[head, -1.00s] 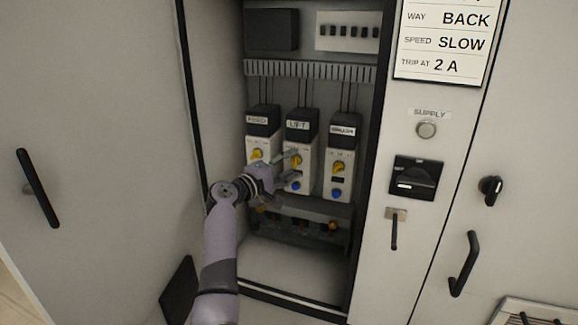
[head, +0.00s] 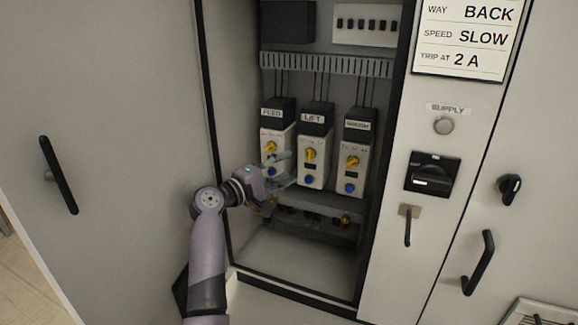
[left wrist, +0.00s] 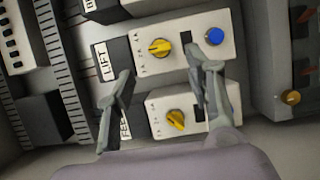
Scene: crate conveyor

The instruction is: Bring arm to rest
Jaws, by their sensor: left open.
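My left gripper (head: 284,170) is open and empty in the head view, in front of the lower part of the FEED module (head: 277,140). In the left wrist view its two fingers (left wrist: 160,85) are spread apart, with the LIFT module (left wrist: 185,42) and its yellow knob (left wrist: 160,47) beyond them. One fingertip appears close to the blue button (left wrist: 214,36) of the LIFT module; I cannot tell whether it touches. The FEED module's yellow knob (left wrist: 176,120) shows between the fingers. The right gripper is not in view.
A third module (head: 354,160) stands right of LIFT (head: 314,155). A terminal row (head: 315,222) runs below. The cabinet door (head: 120,130) stands at left. The supply switch (head: 433,174), a handle (head: 478,262) and a card (head: 468,38) are at right.

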